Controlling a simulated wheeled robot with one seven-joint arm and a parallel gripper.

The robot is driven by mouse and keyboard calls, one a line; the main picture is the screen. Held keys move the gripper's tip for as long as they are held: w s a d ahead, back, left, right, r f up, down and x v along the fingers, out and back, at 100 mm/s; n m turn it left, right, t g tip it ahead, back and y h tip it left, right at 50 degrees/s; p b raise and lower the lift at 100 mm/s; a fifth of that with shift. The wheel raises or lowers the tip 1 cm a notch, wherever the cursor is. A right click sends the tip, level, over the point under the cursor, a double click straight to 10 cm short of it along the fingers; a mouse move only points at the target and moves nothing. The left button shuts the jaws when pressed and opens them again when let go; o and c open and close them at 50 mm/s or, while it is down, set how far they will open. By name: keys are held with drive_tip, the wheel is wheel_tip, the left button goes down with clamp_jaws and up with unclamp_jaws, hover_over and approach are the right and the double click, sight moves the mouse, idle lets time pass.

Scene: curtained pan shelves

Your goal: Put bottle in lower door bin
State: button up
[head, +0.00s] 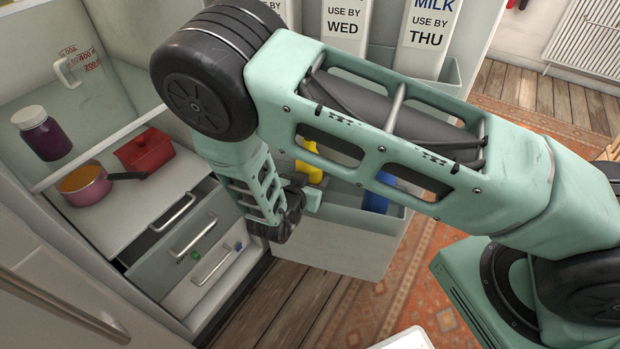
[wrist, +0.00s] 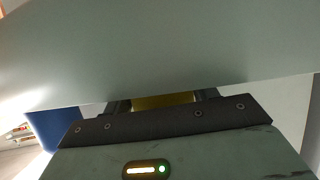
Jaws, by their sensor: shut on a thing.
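A yellow bottle (head: 310,165) shows partly behind my arm, at the lower door bin (head: 345,235) of the open fridge door. My gripper (head: 306,194) is low beside it, at the bin's left end. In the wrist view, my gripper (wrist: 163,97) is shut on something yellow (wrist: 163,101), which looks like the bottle. Most of the bottle is hidden by my arm and by a pale panel (wrist: 150,50) close to the wrist camera. I cannot tell whether the bottle's base touches the bin floor.
A blue item (head: 376,195) stands in the lower bin to the right. Milk cartons (head: 425,35) fill the bin above.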

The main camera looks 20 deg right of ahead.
drive_tip(key=shift+f, duration=0.25)
drive_tip(key=o, duration=1.4)
drive_tip(key=shift+c, duration=0.2)
drive_tip(key=v, duration=1.7)
drive_tip(key=shift+a+r+b, duration=0.15)
drive_tip(key=shift+a+b, duration=0.05)
drive_tip(key=shift+b, duration=0.15)
clamp_jaws()
